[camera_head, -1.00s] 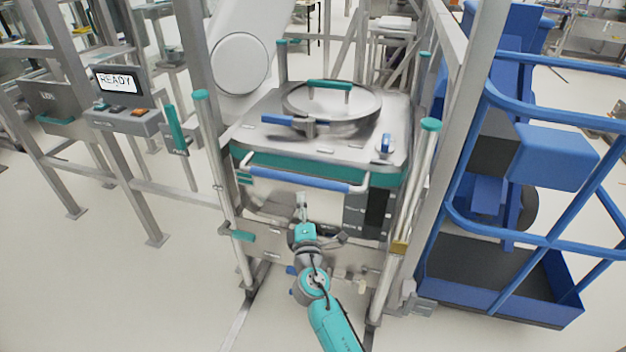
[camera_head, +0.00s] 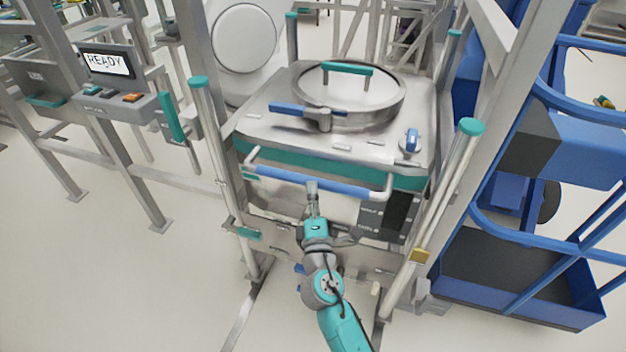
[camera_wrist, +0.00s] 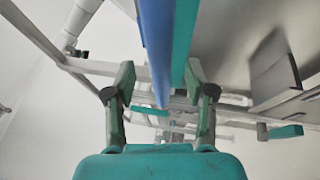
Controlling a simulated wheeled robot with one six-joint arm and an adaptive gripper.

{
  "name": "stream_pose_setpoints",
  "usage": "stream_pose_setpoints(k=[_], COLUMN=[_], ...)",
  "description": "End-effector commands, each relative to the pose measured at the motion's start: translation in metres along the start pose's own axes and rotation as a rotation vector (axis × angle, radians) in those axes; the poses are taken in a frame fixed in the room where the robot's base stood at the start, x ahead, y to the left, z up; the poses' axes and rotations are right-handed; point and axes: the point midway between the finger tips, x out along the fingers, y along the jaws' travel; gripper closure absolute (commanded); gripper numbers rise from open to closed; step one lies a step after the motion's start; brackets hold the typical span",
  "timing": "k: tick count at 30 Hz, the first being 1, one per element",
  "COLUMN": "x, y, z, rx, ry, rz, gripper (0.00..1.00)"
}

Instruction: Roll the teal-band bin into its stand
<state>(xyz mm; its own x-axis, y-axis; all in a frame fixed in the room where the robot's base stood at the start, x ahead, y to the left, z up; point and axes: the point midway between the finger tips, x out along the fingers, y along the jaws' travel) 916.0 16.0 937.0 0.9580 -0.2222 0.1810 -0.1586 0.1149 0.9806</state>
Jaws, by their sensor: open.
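The metal bin (camera_head: 255,125) has a teal band (camera_head: 285,166) around its upper body, a round lid and a horizontal blue push bar (camera_head: 318,182) on its near side. It stands upright between the grey, teal-capped posts of the stand (camera_head: 215,140). My gripper (camera_head: 312,190) is at the middle of the blue bar, from below and in front. In the wrist view, my gripper (camera_wrist: 156,82) is open, with the blue bar (camera_wrist: 155,40) showing between its two fingers. Whether either finger touches the bar cannot be told. The bin's lower part is partly hidden by my arm.
A control box (camera_head: 120,97) with a READY screen is at the left on a grey frame. A blue railed platform (camera_head: 520,270) stands close on the right. Floor rails run below the bin. The floor at front left is clear.

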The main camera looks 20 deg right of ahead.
Motion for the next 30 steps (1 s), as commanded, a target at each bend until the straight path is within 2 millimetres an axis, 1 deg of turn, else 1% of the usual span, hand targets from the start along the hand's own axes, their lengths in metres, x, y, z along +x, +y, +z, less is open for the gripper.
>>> stream_pose_setpoints(k=[1, 3, 9, 14, 21, 22, 23, 24, 26, 27, 28, 30], x=[0.01, 0.021, 0.042, 0.048, 0.049, 0.049, 0.049, 0.049, 0.049, 0.049, 0.049, 0.049], y=[0.0, 0.0, -0.001, 0.0, -0.001, -0.001, -0.001, -0.001, -0.001, -0.001, -0.001, -0.001], z=[0.001, 0.001, 0.001, 0.001, 0.0, 0.0, 0.0, 0.0, 0.0, 0.0, 0.0, 0.0], rx=[0.002, 0.0, -0.001, 0.001, 0.0, 0.0, 0.0, 0.0, 0.0, 0.0, 0.0, 0.0], ry=[-0.002, -0.002, -0.001, -0.001, 0.0, 0.0, -0.001, -0.001, -0.001, -0.001, -0.001, -0.001], rz=[0.001, 0.001, -0.001, -0.001, -0.001, -0.001, -0.001, -0.001, -0.001, -0.001, -0.001, -0.001], gripper=[0.45, 0.45, 0.45, 0.45, 0.45, 0.5, 0.58, 0.68, 0.83, 0.93, 1.0, 1.0])
